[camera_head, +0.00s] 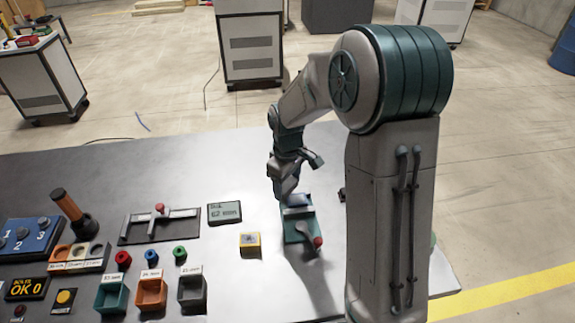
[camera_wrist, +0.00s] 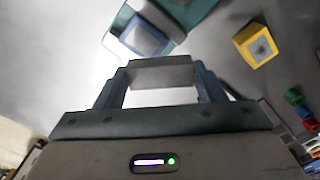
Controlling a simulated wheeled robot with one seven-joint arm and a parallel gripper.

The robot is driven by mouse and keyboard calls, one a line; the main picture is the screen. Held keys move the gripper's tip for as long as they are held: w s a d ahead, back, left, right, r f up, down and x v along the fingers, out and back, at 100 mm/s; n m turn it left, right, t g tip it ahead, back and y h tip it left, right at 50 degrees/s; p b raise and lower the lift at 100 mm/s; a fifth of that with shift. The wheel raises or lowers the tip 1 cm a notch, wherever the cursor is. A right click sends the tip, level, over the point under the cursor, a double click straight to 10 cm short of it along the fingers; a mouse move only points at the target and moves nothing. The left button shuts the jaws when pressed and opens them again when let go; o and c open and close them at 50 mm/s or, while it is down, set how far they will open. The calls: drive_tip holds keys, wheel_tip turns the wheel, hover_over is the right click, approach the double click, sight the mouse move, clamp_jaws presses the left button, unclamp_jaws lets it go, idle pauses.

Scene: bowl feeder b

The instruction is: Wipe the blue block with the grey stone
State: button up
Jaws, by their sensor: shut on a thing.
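My gripper (camera_wrist: 162,75) is shut on the grey stone (camera_wrist: 160,70), a plain grey bar spanning its two blue-grey fingers. The blue block (camera_wrist: 145,38), with a pale grey square face, sits at the teal holder (camera_wrist: 185,12), just beyond the stone in the wrist view. In the head view my gripper (camera_head: 283,188) is low over the table, close to the left of the blue block (camera_head: 299,200), at the far end of the teal holder (camera_head: 297,232). The stone is hard to make out there, and I cannot tell whether it touches the block.
A yellow block (camera_head: 250,243) with a grey face stands left of the holder. A lever with a red knob (camera_head: 318,242) is on the holder's near end. A small display (camera_head: 224,213), a slider panel (camera_head: 158,225) and several bins (camera_head: 151,293) lie left. The far table is clear.

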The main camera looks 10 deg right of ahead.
drive_tip(key=shift+r+p, duration=1.5)
drive_tip(key=shift+r, duration=0.85)
drive_tip(key=shift+f, duration=0.1)
